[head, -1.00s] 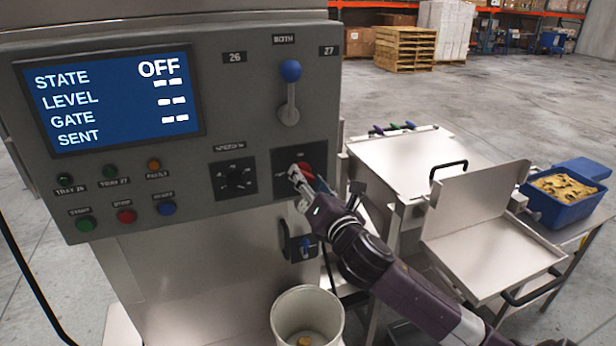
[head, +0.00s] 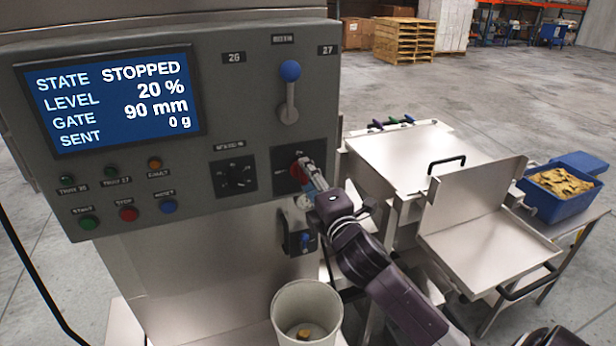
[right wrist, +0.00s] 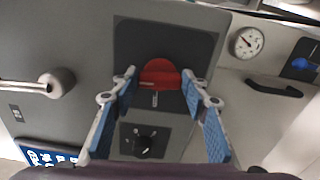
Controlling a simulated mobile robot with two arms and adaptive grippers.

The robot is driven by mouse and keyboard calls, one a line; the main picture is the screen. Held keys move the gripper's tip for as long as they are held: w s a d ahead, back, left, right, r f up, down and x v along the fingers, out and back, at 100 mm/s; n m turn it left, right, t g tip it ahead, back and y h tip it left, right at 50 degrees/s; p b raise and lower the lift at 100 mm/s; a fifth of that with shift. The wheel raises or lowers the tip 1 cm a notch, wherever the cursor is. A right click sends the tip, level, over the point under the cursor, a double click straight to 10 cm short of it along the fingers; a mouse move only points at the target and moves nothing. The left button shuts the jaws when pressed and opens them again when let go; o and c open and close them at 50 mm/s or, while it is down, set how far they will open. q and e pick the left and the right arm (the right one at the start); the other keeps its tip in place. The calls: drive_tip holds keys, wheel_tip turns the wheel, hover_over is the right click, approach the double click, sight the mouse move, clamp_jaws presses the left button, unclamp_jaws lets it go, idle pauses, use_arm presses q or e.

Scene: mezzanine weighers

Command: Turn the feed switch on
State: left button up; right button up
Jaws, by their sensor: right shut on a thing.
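The feed switch, a red rotary knob (head: 298,168) on a dark plate, sits at the lower right of the grey control panel (head: 215,100). My right gripper (head: 307,172) is at the knob, its arm coming from the lower right. In the right wrist view the red knob (right wrist: 160,73) lies between the tips of the blue-padded fingers of the right gripper (right wrist: 159,85), which is shut on it. The display (head: 110,100) reads STATE STOPPED, LEVEL 20 %, GATE 90 mm, SENT 0 g. My left gripper is not in view.
A blue-knobbed lever (head: 290,90) stands above the switch, and a black selector (head: 234,178) is left of it. A white bucket (head: 306,300) stands below. A steel tray (head: 490,250) and a blue bin (head: 562,205) are at the right.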

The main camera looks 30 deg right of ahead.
drive_tip(key=shift+m, duration=0.7)
drive_tip(key=o, duration=1.2)
drive_tip(key=shift+c, duration=0.2)
drive_tip(key=shift+s, duration=0.15)
drive_tip(key=v, duration=1.1)
drive_tip(key=shift+s, duration=0.35)
drive_tip(key=shift+f, duration=0.1)
